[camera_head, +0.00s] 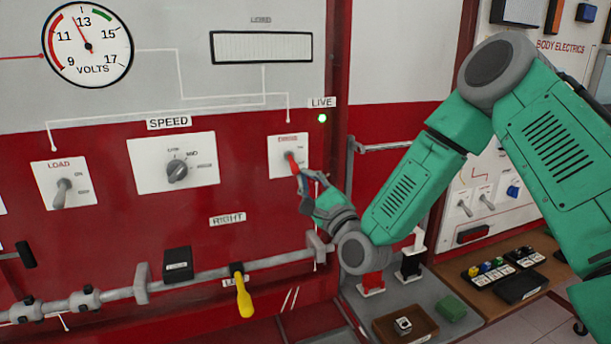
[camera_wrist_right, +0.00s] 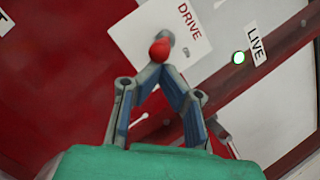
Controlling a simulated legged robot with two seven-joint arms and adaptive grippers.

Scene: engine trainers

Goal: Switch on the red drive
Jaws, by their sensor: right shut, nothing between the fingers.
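The red drive switch (camera_head: 291,159) is a toggle with a red tip on a white plate (camera_head: 276,145) marked DRIVE, at the right of the red panel. In the right wrist view its red knob (camera_wrist_right: 159,49) shows just beyond my fingertips. My right gripper (camera_head: 302,178) is shut and empty, with its fingertips at the red knob, touching or almost touching it. The fingertips also show in the wrist view (camera_wrist_right: 160,66). The LIVE lamp (camera_head: 322,118) above right of the plate glows green. My left gripper is not in view.
A LOAD toggle (camera_head: 64,190) and a SPEED knob (camera_head: 177,170) sit left of the drive plate. Below runs a grey rail (camera_head: 200,273) with a yellow handle (camera_head: 244,297). A red upright post (camera_head: 339,60) stands right of the switch. A bench with small parts (camera_head: 505,270) is at lower right.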

